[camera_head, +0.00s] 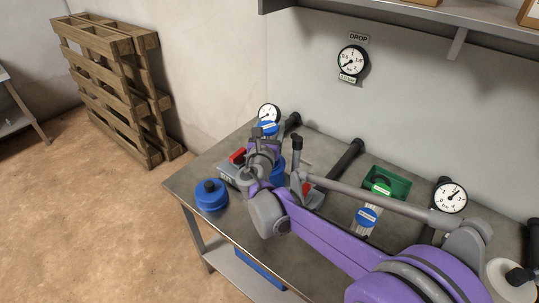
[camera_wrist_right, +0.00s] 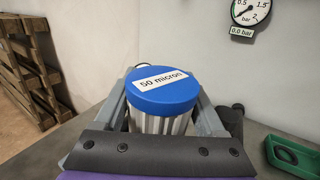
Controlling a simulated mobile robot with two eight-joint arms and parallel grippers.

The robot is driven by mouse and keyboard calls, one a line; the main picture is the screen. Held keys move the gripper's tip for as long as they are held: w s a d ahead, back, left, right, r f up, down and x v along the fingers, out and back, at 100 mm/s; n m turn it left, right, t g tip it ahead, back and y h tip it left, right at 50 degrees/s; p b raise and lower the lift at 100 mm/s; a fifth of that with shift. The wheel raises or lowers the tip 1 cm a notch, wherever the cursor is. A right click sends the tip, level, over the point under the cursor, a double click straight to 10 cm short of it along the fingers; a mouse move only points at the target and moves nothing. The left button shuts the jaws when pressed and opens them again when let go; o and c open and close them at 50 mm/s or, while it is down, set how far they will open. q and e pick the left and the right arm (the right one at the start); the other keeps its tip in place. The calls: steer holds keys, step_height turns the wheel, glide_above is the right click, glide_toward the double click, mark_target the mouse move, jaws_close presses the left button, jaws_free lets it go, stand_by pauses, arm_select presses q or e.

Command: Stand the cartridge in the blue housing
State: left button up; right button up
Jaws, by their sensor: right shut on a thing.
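The cartridge (camera_wrist_right: 163,95) has a blue top labelled "50 micron" and a pale ribbed body. It stands upright between the two grey fingers of my right gripper (camera_wrist_right: 165,118), which is shut on it. Its blue top also shows in the head view (camera_head: 267,127), at the left part of the bench. A blue body that looks like the blue housing (camera_head: 278,174) shows partly behind my right gripper and arm. Its opening is hidden, and I cannot tell how far the cartridge is from it. My left gripper is not in view.
A blue lid with a dark knob (camera_head: 211,194) lies at the bench's left edge. A green tray (camera_head: 397,184) stands at the back, with another blue-topped cartridge (camera_head: 367,217) in front. Gauges (camera_head: 450,197) and black pipes (camera_head: 347,159) line the back. Red-handled valves (camera_head: 238,155) are close by.

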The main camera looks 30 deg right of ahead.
steer(key=shift+f+b, duration=0.5)
steer(key=shift+f, duration=2.6)
steer(key=shift+f, duration=0.15)
steer(key=shift+f+b, duration=0.45)
steer(key=shift+f, duration=0.05)
steer(key=o, duration=1.5)
steer(key=shift+a, duration=0.1)
steer(key=v, duration=0.4)
steer(key=r+v, duration=0.1)
steer(key=v, duration=0.3)
steer(key=p+v, duration=0.1)
steer(key=v, duration=0.3)
steer(key=shift+r, duration=0.2)
